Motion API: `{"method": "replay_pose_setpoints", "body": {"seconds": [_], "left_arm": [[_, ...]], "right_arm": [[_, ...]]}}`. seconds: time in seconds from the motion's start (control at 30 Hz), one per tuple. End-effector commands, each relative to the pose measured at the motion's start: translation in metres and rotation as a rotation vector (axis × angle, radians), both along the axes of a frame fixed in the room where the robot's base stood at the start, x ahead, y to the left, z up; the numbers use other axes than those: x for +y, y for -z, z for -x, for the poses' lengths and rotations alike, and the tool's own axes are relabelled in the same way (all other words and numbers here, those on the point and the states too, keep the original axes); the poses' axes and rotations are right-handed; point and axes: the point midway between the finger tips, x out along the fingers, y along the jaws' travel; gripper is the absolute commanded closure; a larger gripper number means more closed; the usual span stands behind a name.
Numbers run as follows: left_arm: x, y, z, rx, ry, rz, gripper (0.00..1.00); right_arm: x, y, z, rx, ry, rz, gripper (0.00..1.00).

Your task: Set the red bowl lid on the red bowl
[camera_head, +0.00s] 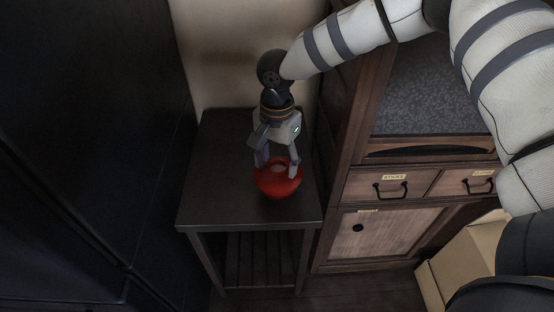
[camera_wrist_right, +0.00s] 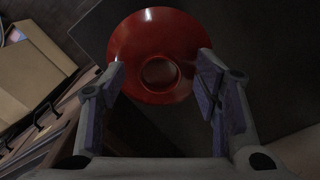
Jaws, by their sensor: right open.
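The red bowl (camera_head: 277,191) stands upright on the small dark table. The red bowl lid (camera_wrist_right: 150,38) shows in the right wrist view as a round red disc with a raised ring at its centre. It appears to lie on top of the bowl, though the seam between them is too small to make out. My right gripper (camera_head: 276,168) points down from above, and it also shows in the right wrist view (camera_wrist_right: 161,72). Its fingers are spread apart, to either side of the ring and close over the red surface, with nothing clamped between them. My left gripper is out of view.
The dark table (camera_head: 213,190) is otherwise bare, with a wall behind it. A black cabinet (camera_head: 90,150) fills the left side. A wooden cabinet (camera_head: 365,235) with labelled drawers stands close on the right. A cardboard box (camera_head: 460,260) sits on the floor at lower right.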

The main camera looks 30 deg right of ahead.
Motion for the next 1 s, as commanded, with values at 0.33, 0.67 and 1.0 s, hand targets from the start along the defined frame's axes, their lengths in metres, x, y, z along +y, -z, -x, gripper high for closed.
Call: {"method": "replay_pose_setpoints", "body": {"seconds": [0.33,0.67,1.0], "left_arm": [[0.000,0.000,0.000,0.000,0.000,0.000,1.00],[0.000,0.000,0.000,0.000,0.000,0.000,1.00],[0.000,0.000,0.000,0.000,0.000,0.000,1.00]], "right_arm": [[0.000,-0.074,-0.001,-0.007,0.000,-0.002,0.43],[0.000,-0.120,0.000,-0.001,0.000,0.000,0.43],[0.000,-0.120,0.000,0.000,0.000,0.000,0.43]]}}
